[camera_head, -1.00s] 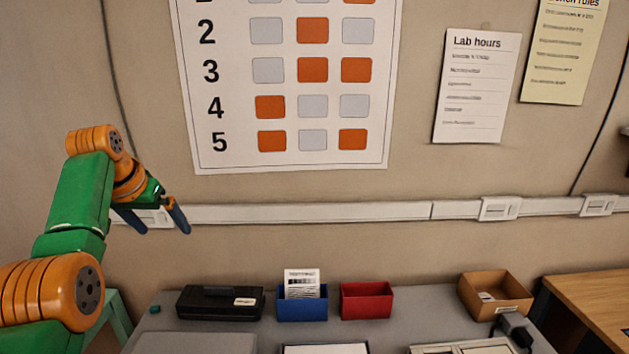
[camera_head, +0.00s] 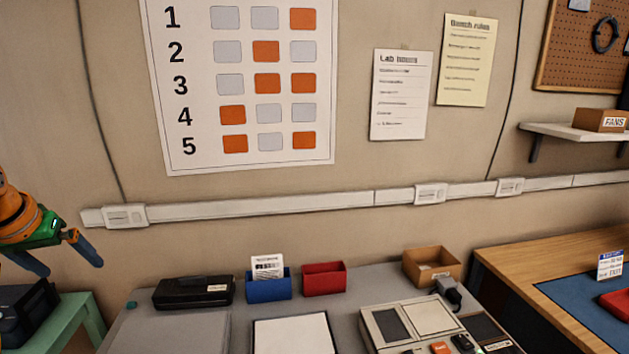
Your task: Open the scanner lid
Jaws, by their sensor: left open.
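A flat grey panel (camera_head: 182,332) at the front left of the grey table (camera_head: 350,290) looks like the closed scanner lid. Its lower part is cut off by the picture's bottom edge, and I see no handle or hinge. My left gripper (camera_head: 62,258) is at the left edge of the view, in the air above and left of the panel. It is open, with its two dark fingers spread and nothing between them. My right gripper is not in view.
Along the table's back stand a black case (camera_head: 194,291), a blue bin (camera_head: 268,287) with a card, a red bin (camera_head: 324,279) and a cardboard box (camera_head: 432,265). A white sheet (camera_head: 291,335) and a panelled device (camera_head: 420,325) lie in front. A wooden desk (camera_head: 540,265) stands right.

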